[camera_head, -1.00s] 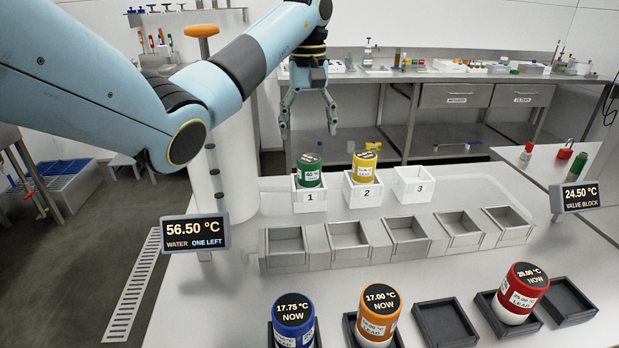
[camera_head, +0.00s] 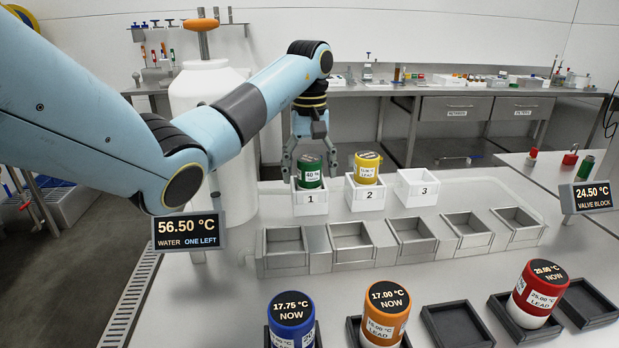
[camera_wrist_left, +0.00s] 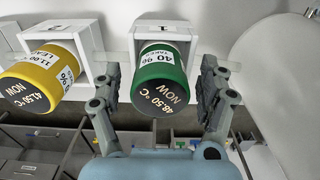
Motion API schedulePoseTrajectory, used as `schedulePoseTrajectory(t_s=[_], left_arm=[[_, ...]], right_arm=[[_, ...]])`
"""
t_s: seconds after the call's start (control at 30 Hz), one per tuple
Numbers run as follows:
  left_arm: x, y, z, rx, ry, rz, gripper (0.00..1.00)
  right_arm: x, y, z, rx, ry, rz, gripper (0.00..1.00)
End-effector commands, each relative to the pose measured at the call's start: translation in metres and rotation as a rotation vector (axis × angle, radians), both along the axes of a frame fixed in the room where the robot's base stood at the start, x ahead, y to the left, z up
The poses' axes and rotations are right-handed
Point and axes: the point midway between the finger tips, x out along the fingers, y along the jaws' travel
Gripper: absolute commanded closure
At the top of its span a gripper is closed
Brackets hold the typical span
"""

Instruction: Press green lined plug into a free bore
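The green plug (camera_head: 310,174), with a white label and black top, stands upright in white box 1 (camera_head: 311,205). In the left wrist view the green plug (camera_wrist_left: 160,78) reads 48.50 °C NOW. My left gripper (camera_head: 309,166) is open behind and around it in the head view. In the wrist view my left gripper (camera_wrist_left: 157,82) has one finger on each side of the plug, with gaps visible. The row of square metal pockets (camera_head: 352,243) in front of the boxes is empty. My right gripper is not in view.
A yellow plug (camera_head: 367,170) stands close by in box 2; box 3 (camera_head: 417,189) is empty. Blue (camera_head: 292,325), orange (camera_head: 385,318) and red (camera_head: 536,298) plugs sit in black trays in front. Displays read 56.50 °C (camera_head: 188,230) and 24.50 °C (camera_head: 588,198).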

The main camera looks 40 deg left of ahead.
Motion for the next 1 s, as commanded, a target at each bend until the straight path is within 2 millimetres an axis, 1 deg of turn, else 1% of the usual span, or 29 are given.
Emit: schedulePoseTrajectory(t_s=[0.03,0.07,0.5,0.53,0.83,0.93,1.0], left_arm=[[0.000,0.000,0.000,0.000,0.000,0.000,0.29],[0.000,0.000,0.000,0.000,0.000,0.000,0.33],[0.000,0.000,0.000,0.000,0.000,0.000,0.91],[0.000,0.000,0.001,0.001,-0.001,0.000,0.93],[0.000,0.000,0.003,0.000,-0.001,0.000,0.93],[0.001,0.001,0.010,0.001,-0.002,0.001,0.93],[0.001,0.001,0.018,0.002,-0.004,0.000,0.93]], right_arm=[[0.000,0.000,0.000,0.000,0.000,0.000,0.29],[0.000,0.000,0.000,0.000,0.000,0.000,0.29],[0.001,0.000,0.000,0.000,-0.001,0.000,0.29],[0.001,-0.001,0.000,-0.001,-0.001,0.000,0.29],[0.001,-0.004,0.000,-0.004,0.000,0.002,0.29],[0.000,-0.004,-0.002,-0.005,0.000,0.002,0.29],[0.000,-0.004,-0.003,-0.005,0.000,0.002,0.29]])
